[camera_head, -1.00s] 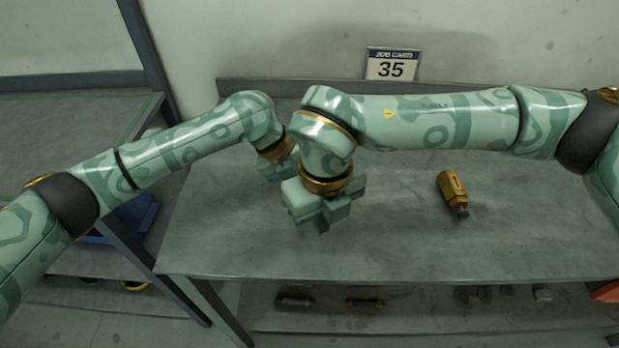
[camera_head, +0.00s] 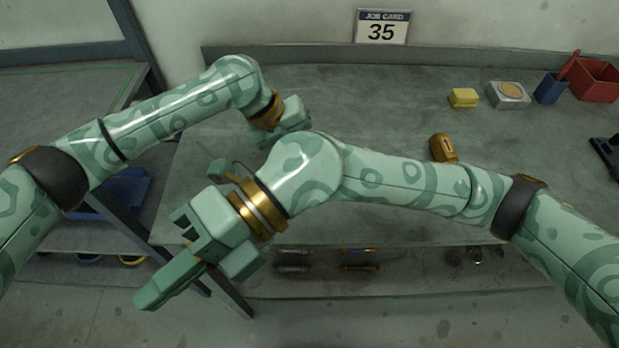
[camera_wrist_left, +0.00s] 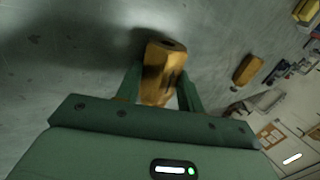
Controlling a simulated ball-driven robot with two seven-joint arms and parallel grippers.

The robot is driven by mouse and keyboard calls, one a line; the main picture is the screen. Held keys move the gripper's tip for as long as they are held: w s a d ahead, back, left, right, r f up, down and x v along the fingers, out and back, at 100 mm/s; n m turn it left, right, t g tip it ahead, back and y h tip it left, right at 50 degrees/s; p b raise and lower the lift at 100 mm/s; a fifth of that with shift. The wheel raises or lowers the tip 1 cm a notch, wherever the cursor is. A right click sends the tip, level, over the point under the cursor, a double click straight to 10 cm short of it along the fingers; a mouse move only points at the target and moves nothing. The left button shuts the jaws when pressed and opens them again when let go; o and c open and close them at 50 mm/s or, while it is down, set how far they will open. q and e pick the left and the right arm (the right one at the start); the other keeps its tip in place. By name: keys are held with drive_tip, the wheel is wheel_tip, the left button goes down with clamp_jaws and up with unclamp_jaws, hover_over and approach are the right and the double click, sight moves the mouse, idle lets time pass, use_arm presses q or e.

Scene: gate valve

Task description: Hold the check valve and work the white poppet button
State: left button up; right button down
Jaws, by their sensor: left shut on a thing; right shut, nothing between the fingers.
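In the left wrist view a brass-coloured valve body (camera_wrist_left: 162,72) sits between the fingers of my left gripper (camera_wrist_left: 158,88), which is shut on it. A dark round opening shows at its far end; I see no white button on it. In the head view my left gripper (camera_head: 290,125) is over the left part of the workbench, its fingers and the valve hidden behind my right arm. My right gripper (camera_head: 152,296) is shut and empty, past the bench's front left corner, pointing down-left, apart from the valve.
Another brass-coloured body (camera_head: 443,148) lies on the workbench (camera_head: 370,95). Behind it are a yellow block (camera_head: 463,97), a grey box with a tan disc (camera_head: 509,93), a blue holder (camera_head: 551,88) and a red bin (camera_head: 596,80). Several parts lie on the lower shelf.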

wheel_tip(320, 180, up, 8)
drive_tip(key=w+m+y, duration=0.2)
drive_tip(key=m+y, duration=0.2)
drive_tip(key=y, duration=0.3)
drive_tip(key=w+d+m+t+y, duration=0.1)
drive_tip(key=w+d+m+t, duration=0.2)
drive_tip(key=w+m+t, duration=0.65)
drive_tip(key=w+d+m+t, duration=0.3)
drive_tip(key=w+m+t, duration=0.1)
drive_tip(key=m+t, duration=1)
drive_tip(key=m+h, duration=1)
drive_tip(key=h, duration=0.1)
hover_over(322, 242)
drive_tip(key=r+x, duration=0.1)
drive_tip(key=x, duration=0.4)
wheel_tip(322, 242, down, 17)
drive_tip(key=s+d+f+g, duration=0.1)
drive_tip(key=s+f, duration=0.1)
drive_tip(key=s+f+g, duration=0.2)
drive_tip(key=f, duration=0.1)
drive_tip(key=s+d+f+m+g, duration=0.1)
drive_tip(key=s+f, duration=0.1)
drive_tip(key=shift+d+f+h, duration=0.35)
drive_tip(key=shift+h, duration=0.05)
drive_tip(key=shift+w, duration=0.2)
drive_tip(key=shift+w+a, duration=0.2)
drive_tip(key=shift+w, duration=1.95)
drive_tip(key=shift+w+a, duration=0.2)
drive_tip(key=shift+w, duration=1.9)
